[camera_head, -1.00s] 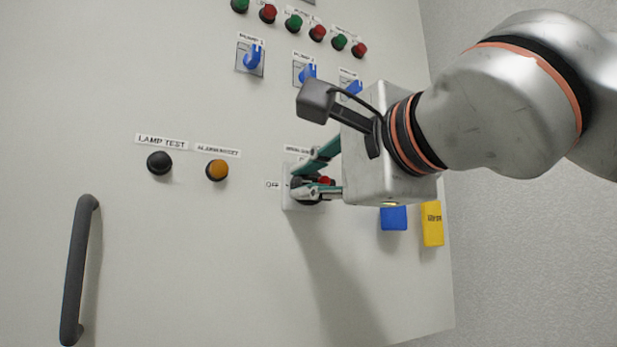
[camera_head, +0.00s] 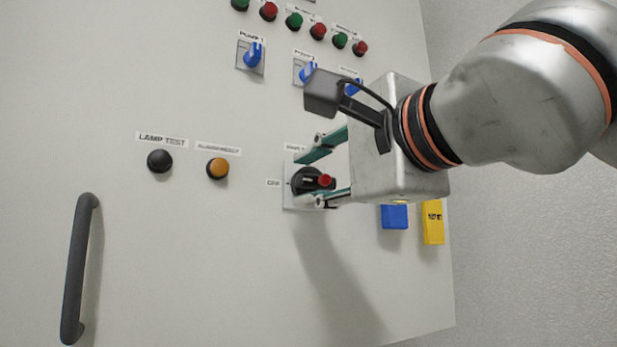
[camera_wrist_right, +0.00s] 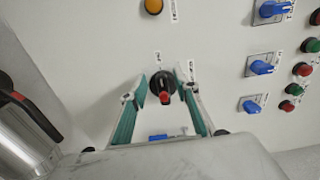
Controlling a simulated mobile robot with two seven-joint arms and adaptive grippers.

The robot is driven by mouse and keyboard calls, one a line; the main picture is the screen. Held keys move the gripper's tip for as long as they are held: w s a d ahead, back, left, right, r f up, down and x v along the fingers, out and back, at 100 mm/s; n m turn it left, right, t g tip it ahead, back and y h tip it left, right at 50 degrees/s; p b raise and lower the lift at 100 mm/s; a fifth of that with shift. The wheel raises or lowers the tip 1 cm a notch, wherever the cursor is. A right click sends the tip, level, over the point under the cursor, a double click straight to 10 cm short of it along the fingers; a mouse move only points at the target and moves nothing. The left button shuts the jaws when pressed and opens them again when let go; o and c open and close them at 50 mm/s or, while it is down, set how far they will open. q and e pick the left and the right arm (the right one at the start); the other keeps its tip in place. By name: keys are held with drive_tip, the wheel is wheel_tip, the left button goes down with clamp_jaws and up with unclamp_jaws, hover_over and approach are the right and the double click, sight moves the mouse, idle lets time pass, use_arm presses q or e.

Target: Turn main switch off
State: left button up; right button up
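The main switch (camera_head: 312,181) is a black rotary knob with a red handle end, on a light plate with an "OFF" label to its left. In the head view the red end points to the right; in the right wrist view the switch (camera_wrist_right: 163,86) lies between and beyond the fingertips. My right gripper (camera_head: 318,176) is open in front of the switch, one green finger above and one below it. In the right wrist view the open gripper (camera_wrist_right: 158,86) has its fingers either side of the knob, with no clear grip on it. My left gripper is not in view.
A black lamp test button (camera_head: 160,161) and an orange button (camera_head: 217,168) are to the left. Blue rotary switches (camera_head: 252,55) and green and red buttons are above. A dark door handle (camera_head: 79,268) is at lower left. Blue (camera_head: 394,216) and yellow (camera_head: 433,222) tags are below the gripper.

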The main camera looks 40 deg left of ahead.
drive_tip(key=v, duration=1.1)
